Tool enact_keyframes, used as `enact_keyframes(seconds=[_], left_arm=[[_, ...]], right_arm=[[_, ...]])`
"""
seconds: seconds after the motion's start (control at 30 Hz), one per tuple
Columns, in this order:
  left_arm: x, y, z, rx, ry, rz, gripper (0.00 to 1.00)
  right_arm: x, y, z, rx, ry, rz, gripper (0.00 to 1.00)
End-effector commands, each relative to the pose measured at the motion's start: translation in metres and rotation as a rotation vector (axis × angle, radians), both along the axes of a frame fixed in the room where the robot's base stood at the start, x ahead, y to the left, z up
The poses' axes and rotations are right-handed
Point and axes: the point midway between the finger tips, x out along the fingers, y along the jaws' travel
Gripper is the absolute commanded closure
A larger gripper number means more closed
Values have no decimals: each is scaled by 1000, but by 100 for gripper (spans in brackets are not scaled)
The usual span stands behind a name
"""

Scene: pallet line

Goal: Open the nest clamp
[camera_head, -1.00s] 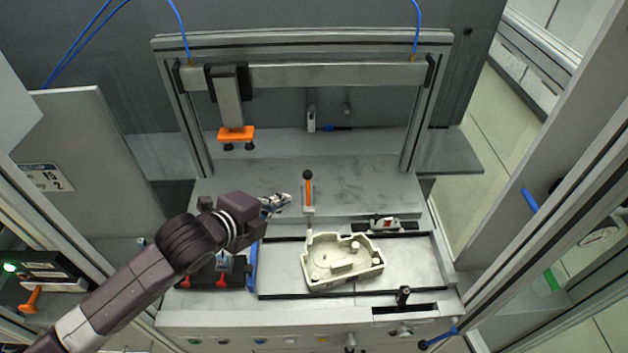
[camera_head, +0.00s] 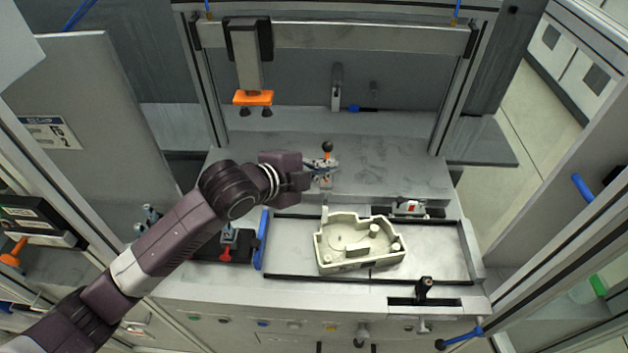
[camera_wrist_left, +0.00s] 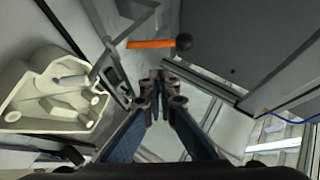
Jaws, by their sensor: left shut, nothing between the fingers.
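The nest clamp has an orange lever with a black ball knob (camera_head: 327,147) and stands upright behind the nest. My left gripper (camera_head: 331,166) is shut and empty, and it overlaps the lower part of the lever in the head view. In the left wrist view the orange lever (camera_wrist_left: 150,44) with its black ball lies just beyond the shut fingertips (camera_wrist_left: 160,78). I cannot tell whether they touch. A cream cast housing (camera_head: 358,244) sits in the nest in front of the clamp; it also shows in the left wrist view (camera_wrist_left: 50,95). My right gripper is not in view.
An orange suction tool (camera_head: 253,98) hangs from the gantry beam (camera_head: 350,36) at the back left. A black knob (camera_head: 424,286) stands at the front right of the bench. A blue strip (camera_head: 262,240) edges the nest tray on the left. The bench top right of the clamp is clear.

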Motion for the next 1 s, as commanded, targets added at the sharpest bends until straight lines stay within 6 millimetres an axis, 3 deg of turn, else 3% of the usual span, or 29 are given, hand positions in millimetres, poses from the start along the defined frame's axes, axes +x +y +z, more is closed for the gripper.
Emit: enact_keyframes(seconds=[0.1, 0.33, 0.83, 1.0], left_arm=[[13, 6, -13, 2, -2, 5, 100], [25, 9, -19, 3, -1, 3, 100], [29, 10, -19, 3, 2, 3, 100], [46, 9, -18, 5, 39, 3, 100]], right_arm=[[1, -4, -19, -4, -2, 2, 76], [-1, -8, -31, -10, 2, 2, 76], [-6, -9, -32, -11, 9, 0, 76], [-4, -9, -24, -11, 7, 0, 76]])
